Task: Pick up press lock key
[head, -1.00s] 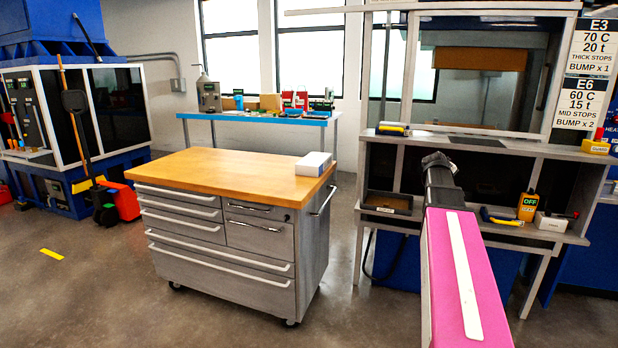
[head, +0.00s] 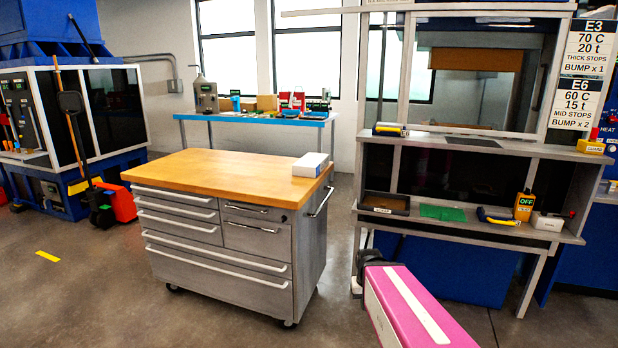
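I cannot pick out a press lock key for certain. On the press's lower shelf, a small white labelled box (head: 548,222) has a small dark and red item at its right end, too small to identify. A yellow box with a red top (head: 591,146) sits on the upper ledge at the right. My pink arm points up from the bottom of the head view, below the lower shelf. Its dark far end (head: 368,259) is small and partly hidden behind the arm. The fingers cannot be made out, and nothing held is visible.
The press shelf (head: 470,228) also holds a dark tray (head: 386,204), a green sheet (head: 442,213), a yellow-and-black tool (head: 498,215) and a yellow OFF device (head: 524,206). A wood-topped drawer cabinet (head: 225,172) stands left of my arm. Floor at front left is clear.

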